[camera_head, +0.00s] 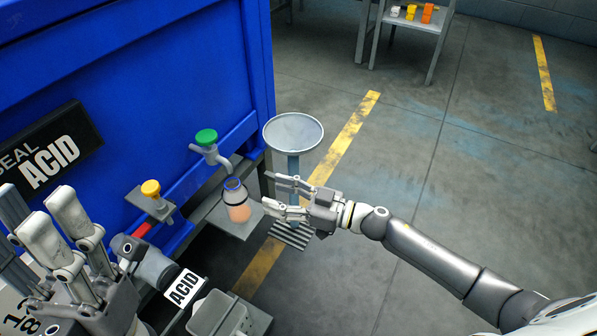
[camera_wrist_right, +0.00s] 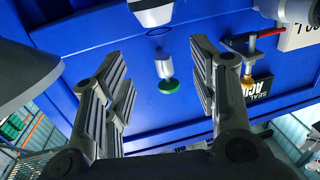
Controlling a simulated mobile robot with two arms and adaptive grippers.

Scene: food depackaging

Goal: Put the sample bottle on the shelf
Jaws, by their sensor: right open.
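The sample bottle (camera_head: 238,212), clear with orange contents and a blue ring at its neck, stands upright on a small grey ledge (camera_head: 212,212) under the green-handled tap (camera_head: 206,139). My right gripper (camera_head: 268,190) is open and empty, just right of the bottle, with its fingers pointing at it. The right wrist view shows the open fingers (camera_wrist_right: 160,95) with the green-knobbed tap (camera_wrist_right: 169,87) between them; whether the pale cylinder above is the bottle is unclear. My left gripper (camera_head: 40,205) is at the lower left, fingers up. A grey shelf (camera_head: 419,24) stands far back.
The blue tank (camera_head: 120,45) with an ACID sign (camera_head: 50,160) fills the left. A yellow-handled valve (camera_head: 151,191) sits left of the bottle. A round grey basin on a post (camera_head: 293,130) stands behind my right gripper. Open floor lies to the right.

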